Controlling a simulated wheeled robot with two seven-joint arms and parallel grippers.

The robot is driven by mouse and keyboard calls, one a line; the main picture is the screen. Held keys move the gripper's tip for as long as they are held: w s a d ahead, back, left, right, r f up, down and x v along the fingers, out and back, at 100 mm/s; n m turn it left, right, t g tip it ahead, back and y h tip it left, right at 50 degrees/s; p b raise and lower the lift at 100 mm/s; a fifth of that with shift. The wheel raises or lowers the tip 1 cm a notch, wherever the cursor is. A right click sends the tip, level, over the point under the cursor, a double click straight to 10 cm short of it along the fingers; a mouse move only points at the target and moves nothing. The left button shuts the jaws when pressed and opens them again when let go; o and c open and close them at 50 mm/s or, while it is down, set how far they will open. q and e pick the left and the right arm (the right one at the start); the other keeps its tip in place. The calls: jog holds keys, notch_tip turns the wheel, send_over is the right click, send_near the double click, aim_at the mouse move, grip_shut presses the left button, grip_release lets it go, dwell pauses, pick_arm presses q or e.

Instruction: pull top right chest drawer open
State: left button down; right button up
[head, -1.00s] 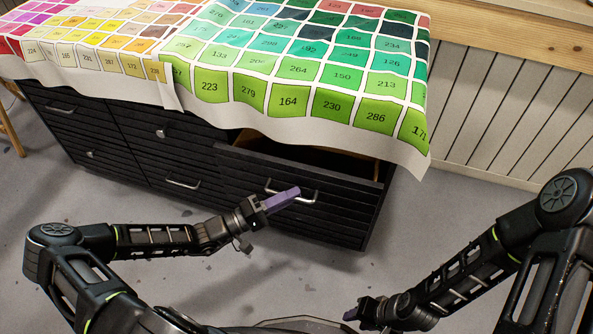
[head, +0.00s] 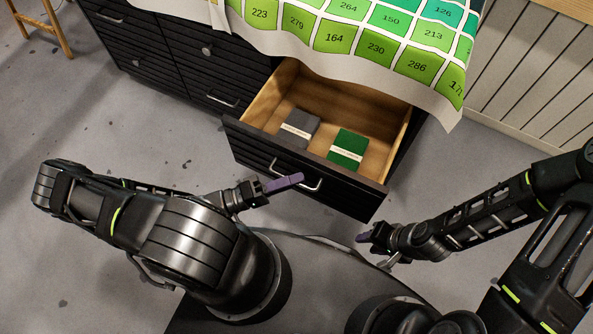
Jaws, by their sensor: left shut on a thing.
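The top right chest drawer (head: 262,148) stands well out of the black chest, its light wooden inside showing. A grey folded piece (head: 303,122) and a green folded piece (head: 349,146) lie in it, each with a pale band. The drawer front carries a metal bar handle (head: 312,185). My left gripper (head: 292,181) is at this handle, its purple fingers shut on it. My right gripper (head: 365,238) is apart from the drawer, in front of its right end; whether its fingers are open is unclear.
The black chest (head: 150,55) has other closed drawers on the left. A cloth with numbered coloured squares (head: 375,48) hangs over its top and front edge. A wooden stool (head: 50,30) stands at the far left. Grey floor (head: 100,120) is clear at left.

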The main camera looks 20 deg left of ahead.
pick_arm(q)
jog(key=c, duration=1.5)
grip_release()
jog(key=v, duration=0.7)
jog(key=shift+s+a, duration=0.25)
jog(key=shift+a, duration=0.1)
